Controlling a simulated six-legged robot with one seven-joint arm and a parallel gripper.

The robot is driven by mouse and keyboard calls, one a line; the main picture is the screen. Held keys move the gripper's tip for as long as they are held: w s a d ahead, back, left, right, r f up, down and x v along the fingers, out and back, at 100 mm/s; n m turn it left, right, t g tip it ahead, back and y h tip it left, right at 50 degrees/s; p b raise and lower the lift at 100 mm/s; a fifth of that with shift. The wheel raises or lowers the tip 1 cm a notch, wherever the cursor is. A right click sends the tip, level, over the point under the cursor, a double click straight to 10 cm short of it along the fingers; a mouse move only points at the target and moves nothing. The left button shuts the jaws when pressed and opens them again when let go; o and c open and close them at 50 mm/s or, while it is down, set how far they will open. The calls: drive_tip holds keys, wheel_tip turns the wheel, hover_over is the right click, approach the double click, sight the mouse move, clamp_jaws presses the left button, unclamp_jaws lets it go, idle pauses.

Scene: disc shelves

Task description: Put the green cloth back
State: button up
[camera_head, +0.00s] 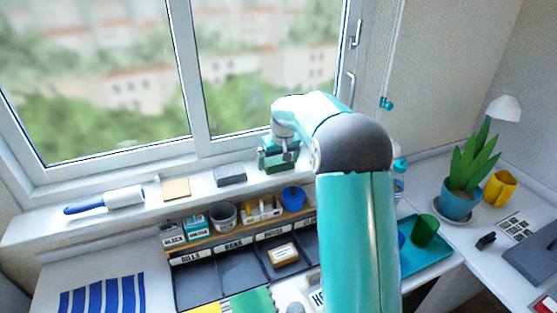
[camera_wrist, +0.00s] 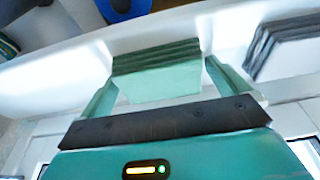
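The green cloth (camera_wrist: 155,75) is a folded, layered block lying on the white windowsill. In the wrist view it sits between the two fingers of my gripper (camera_wrist: 163,80), close to both. The fingers are spread wide, with a thin gap showing at the right finger; contact on the left is unclear. In the head view my gripper (camera_head: 279,158) is down at the sill below the window handle, and the cloth there is mostly hidden by it.
A dark grey block (camera_head: 230,175) lies on the sill left of my gripper, beside a tan pad (camera_head: 176,189) and a lint roller (camera_head: 105,201). Below are a blue cup (camera_head: 293,198), labelled compartments (camera_head: 239,270) and a teal tray (camera_head: 430,258). A potted plant (camera_head: 460,200) stands right.

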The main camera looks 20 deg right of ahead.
drive_tip(key=v, duration=1.2)
drive_tip(key=s+a+r, duration=0.5)
drive_tip(key=s, duration=0.2)
drive_tip(key=s+a+f, duration=0.1)
drive_tip(key=s+a, duration=0.2)
drive_tip(key=s, duration=0.6)
drive_tip(key=s+a+f+t, duration=0.1)
drive_tip(key=s+a, duration=0.2)
drive_tip(key=s, duration=0.7)
drive_tip(key=s+a+f+t, duration=0.1)
drive_tip(key=s+a+f, duration=0.1)
drive_tip(key=s, duration=0.8)
drive_tip(key=shift+a, duration=0.45)
